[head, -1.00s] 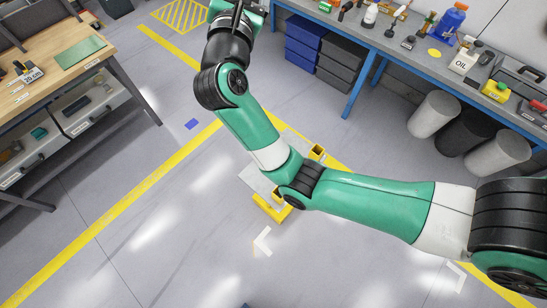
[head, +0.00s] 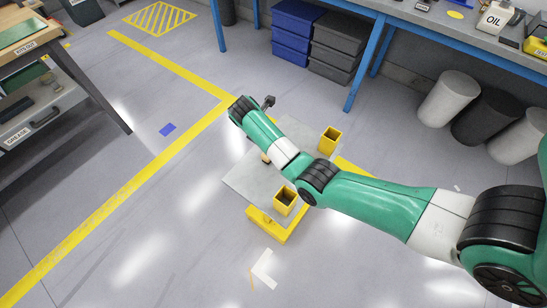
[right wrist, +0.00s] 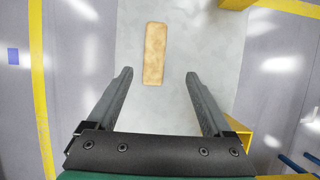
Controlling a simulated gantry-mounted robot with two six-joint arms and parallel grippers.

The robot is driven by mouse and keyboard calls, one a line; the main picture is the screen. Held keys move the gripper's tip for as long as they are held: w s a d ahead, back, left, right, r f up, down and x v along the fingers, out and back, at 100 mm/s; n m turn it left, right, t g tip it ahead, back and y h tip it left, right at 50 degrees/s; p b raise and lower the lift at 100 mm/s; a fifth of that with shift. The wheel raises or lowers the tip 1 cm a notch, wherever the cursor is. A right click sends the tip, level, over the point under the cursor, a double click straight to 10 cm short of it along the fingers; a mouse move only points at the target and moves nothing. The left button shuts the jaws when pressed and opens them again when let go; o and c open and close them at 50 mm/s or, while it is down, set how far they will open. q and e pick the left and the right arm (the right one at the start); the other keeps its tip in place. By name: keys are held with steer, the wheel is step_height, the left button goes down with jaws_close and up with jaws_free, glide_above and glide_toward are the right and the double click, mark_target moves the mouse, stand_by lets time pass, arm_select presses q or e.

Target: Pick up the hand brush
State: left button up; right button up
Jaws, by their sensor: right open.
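The hand brush (right wrist: 154,52) shows in the right wrist view as a long tan wooden piece lying on a grey plate (right wrist: 205,35). Its bristles are not visible. My right gripper (right wrist: 159,76) is open and empty, with its fingertips on either side of the brush's near end in the picture. I cannot tell how high the fingers are above it. In the head view only a small tan bit, likely the brush (head: 265,157), shows beside my right arm, on the plate (head: 247,180). The fingers are hidden there by the arm. My left gripper is not in view.
The plate belongs to a low pallet with yellow square posts (head: 329,140) (head: 284,200). A blue-legged workbench (head: 420,45) with blue bins (head: 297,40) below stands behind. A wooden workbench (head: 25,30) is at left. The floor between is mostly clear.

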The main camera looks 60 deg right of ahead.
steer(key=b+x, duration=0.4)
steer(key=x, duration=0.2)
steer(key=shift+w, duration=0.1)
steer(key=shift+d+f, duration=0.15)
steer(key=b+x, duration=0.2)
steer(key=w+b+x, duration=0.1)
steer(key=b+x, duration=0.1)
steer(key=shift+f+b, duration=0.3)
steer(key=shift+f, duration=0.05)
steer(key=shift+s+d+f, duration=0.15)
steer(key=shift+f, duration=0.1)
steer(key=shift+r, duration=0.1)
steer(key=shift+f, duration=0.25)
